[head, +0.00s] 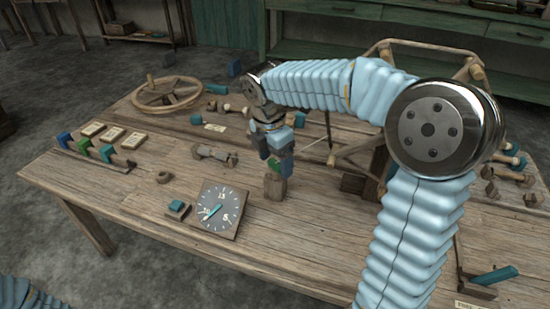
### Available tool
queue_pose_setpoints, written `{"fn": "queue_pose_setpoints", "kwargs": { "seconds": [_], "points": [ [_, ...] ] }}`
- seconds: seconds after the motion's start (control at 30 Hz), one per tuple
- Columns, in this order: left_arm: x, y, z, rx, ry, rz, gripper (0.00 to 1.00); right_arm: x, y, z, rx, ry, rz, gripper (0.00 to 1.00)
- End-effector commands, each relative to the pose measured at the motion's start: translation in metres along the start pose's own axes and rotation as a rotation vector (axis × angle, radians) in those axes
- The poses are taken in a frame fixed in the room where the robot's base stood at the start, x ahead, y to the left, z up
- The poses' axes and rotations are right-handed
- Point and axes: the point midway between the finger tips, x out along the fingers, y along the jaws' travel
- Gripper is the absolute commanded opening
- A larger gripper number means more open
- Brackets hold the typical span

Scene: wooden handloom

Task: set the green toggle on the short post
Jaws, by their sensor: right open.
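My right gripper (273,160) reaches down over the middle of the wooden table, pointing at a short wooden post (274,187). Its jaws are open, with the fingertips just above or around the top of the post. A small green piece, apparently the green toggle (273,165), shows between the fingers at the post's top. The fingers partly cover it, and I cannot tell its exact seating or whether the fingers touch it. My left gripper is out of view; only a bit of my left sleeve shows at the lower left.
A clock-like dial (217,211) and a small teal-topped block (177,209) lie left of the post. A rack with blue and green levers (83,146) and cards is at far left. A wooden wheel (167,93) stands behind. A wooden frame (358,150) rises close to the right.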

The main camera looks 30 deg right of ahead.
Motion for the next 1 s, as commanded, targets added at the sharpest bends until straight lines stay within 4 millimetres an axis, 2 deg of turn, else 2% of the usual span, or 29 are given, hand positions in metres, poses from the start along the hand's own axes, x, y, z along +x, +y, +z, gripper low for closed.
{"fn": "queue_pose_setpoints", "kwargs": {
  "seconds": [0.17,0.27,0.7,0.83,1.0],
  "points": [
    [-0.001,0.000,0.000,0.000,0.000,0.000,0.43,-0.003,0.000,0.000,0.000,0.000,0.001,0.77],
    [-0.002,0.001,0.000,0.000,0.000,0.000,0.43,-0.014,0.000,0.000,0.000,0.000,0.002,0.77],
    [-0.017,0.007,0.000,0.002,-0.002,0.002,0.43,-0.114,0.001,0.000,0.000,0.001,0.002,0.77],
    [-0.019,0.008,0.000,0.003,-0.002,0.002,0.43,-0.131,0.001,0.000,0.000,0.000,0.002,0.77],
    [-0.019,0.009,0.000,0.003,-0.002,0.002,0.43,-0.138,0.000,0.000,0.000,0.000,0.000,0.77]
  ]
}}
